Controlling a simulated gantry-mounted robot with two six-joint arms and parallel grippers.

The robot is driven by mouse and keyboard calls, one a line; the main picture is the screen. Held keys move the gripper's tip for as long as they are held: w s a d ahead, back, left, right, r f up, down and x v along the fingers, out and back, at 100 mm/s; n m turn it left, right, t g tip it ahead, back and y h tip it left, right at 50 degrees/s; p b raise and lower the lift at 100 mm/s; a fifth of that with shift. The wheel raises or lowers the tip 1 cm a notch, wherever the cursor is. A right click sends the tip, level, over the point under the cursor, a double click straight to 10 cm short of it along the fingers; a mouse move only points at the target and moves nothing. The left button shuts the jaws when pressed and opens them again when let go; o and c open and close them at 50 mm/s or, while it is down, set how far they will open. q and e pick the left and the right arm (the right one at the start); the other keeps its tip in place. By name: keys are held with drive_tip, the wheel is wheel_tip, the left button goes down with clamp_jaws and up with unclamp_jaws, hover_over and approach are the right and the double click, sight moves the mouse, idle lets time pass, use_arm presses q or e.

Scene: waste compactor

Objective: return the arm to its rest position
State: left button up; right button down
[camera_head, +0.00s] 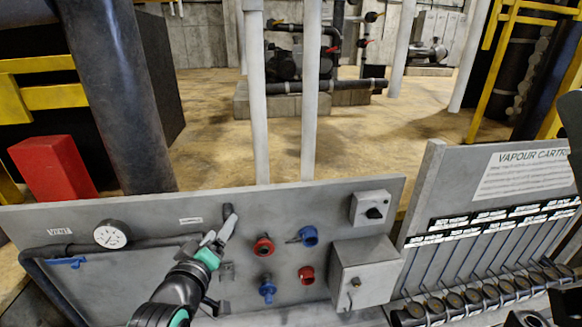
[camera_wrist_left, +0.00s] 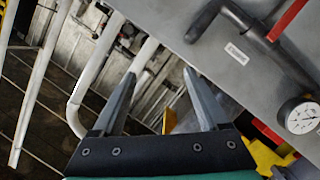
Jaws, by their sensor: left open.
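My left gripper (camera_head: 222,228) is in front of the grey control panel (camera_head: 130,285), close to a short dark handle (camera_head: 228,211) near the panel's upper edge. In the left wrist view, my left gripper (camera_wrist_left: 159,75) has its two grey fingers spread apart with nothing between them. That view also shows the dark pipe handle (camera_wrist_left: 205,20) beyond the fingers to the upper right, apart from them. My left arm comes up from the lower edge of the head view. My right gripper does not show.
The panel carries a round gauge (camera_head: 110,234), red and blue valves (camera_head: 264,247), a black rotary switch (camera_head: 374,212) and a grey box (camera_head: 364,272). A row of levers (camera_head: 470,298) stands at the right below a labelled board. White posts (camera_head: 257,100) rise behind the panel.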

use_arm(q)
drive_tip(key=s+a+r+m+t, duration=0.1)
drive_tip(key=s+r+t, duration=0.15)
drive_tip(key=r, duration=0.55)
drive_tip(key=s+r+m+t, duration=0.1)
drive_tip(key=s+r+t, duration=0.15)
drive_tip(key=r, duration=0.45)
drive_tip(key=s+a+r+m+t, duration=0.1)
drive_tip(key=s+r+m+t, duration=0.5)
drive_tip(key=s+r, duration=1.3)
wheel_tip(320, 180, down, 43)
drive_tip(key=s+b, duration=0.1)
drive_tip(key=b, duration=4)
drive_tip(key=shift+s+a+f+t+h, duration=0.2)
drive_tip(key=shift+t+h, duration=0.1)
drive_tip(key=shift+h, duration=0.1)
drive_tip(key=shift+y, duration=0.3)
